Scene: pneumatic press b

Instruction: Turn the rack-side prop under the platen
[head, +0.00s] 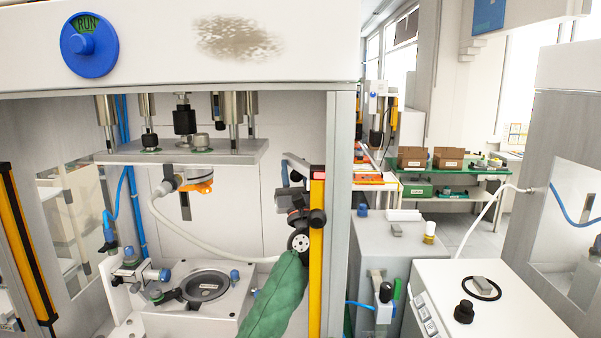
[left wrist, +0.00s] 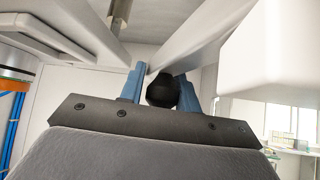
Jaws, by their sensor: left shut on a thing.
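The platen (head: 180,152) is a flat grey plate hanging inside the press, with an orange-rimmed tool below it. At the press's right side a grey prop arm (head: 297,162) shows beside the yellow post. My left gripper (head: 296,182) reaches up there at the end of my green-sleeved arm. In the left wrist view its blue fingers (left wrist: 162,88) are shut on the prop's black knob (left wrist: 162,92), with pale bars just above it. The knob's grip is too small to make out in the head view. My right gripper is not in view.
A lower fixture with a round dark seat (head: 206,285) stands beneath the platen. A pale hose (head: 185,232) loops across the press interior. The yellow post (head: 317,260) stands close to my left arm. A grey cabinet (head: 385,245) stands outside, to the right.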

